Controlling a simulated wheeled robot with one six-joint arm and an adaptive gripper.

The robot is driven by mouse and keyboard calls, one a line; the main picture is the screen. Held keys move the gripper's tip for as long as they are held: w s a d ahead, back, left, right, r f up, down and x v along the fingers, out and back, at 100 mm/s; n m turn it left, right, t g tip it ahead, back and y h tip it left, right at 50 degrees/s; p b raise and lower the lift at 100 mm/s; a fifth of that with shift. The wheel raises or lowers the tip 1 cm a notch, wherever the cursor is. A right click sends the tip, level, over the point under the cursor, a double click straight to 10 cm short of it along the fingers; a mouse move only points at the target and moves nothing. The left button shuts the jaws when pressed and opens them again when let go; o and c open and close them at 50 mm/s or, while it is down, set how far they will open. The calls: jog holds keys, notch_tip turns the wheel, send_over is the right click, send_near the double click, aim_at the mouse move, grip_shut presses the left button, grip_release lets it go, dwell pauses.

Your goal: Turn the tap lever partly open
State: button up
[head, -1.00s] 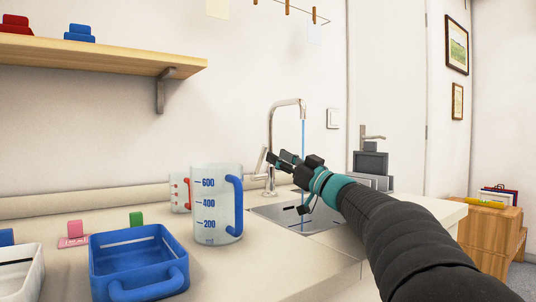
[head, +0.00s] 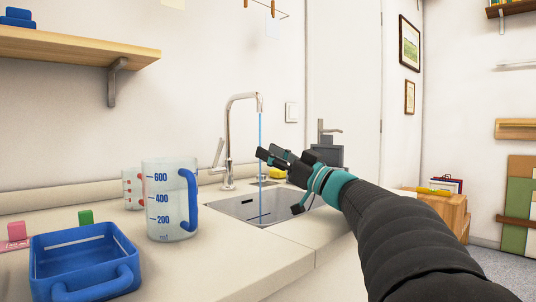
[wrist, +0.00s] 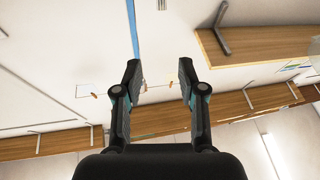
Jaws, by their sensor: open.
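The chrome tap (head: 229,135) stands behind the sink (head: 238,207), its spout arching to the right. A thin blue stream of water (head: 261,125) runs from the spout into the sink. The tap lever (head: 217,154) is on the tap's left side and tilts up. My gripper (head: 262,155) is open and empty. In the head view its tips overlap the stream, right of the tap and apart from the lever. In the wrist view the open fingers (wrist: 159,68) point up, with the blue stream (wrist: 132,28) by the left fingertip. The lever does not show there.
A measuring jug (head: 170,220) with a blue handle stands left of the sink, with a red-marked cup (head: 132,188) behind it. A blue basket (head: 80,262) is at the front left. A wooden shelf (head: 75,45) hangs above. Counter right of the jug is clear.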

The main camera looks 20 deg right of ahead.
aim_at(221, 149)
notch_tip(221, 149, up, 4)
jog(key=a+r+p, duration=0.1)
jog(key=p, duration=0.4)
jog(key=w+a+f+n+g+h+p, duration=0.1)
jog(key=w+n, duration=0.3)
jog(key=n, duration=0.8)
jog(key=w+a+f+n+g+h+p, duration=0.1)
jog(key=w+a+n, duration=0.3)
jog(key=n, duration=0.7)
jog(key=w+a+f+n+g+p, duration=0.1)
jog(key=w+a+n+p, duration=0.2)
jog(key=n, duration=0.9)
jog(key=shift+w+a+n+h, duration=0.2)
jog(key=shift+w+n+h, duration=0.15)
jog(key=shift+w, duration=1.05)
jog(key=shift+f, duration=0.1)
grip_shut()
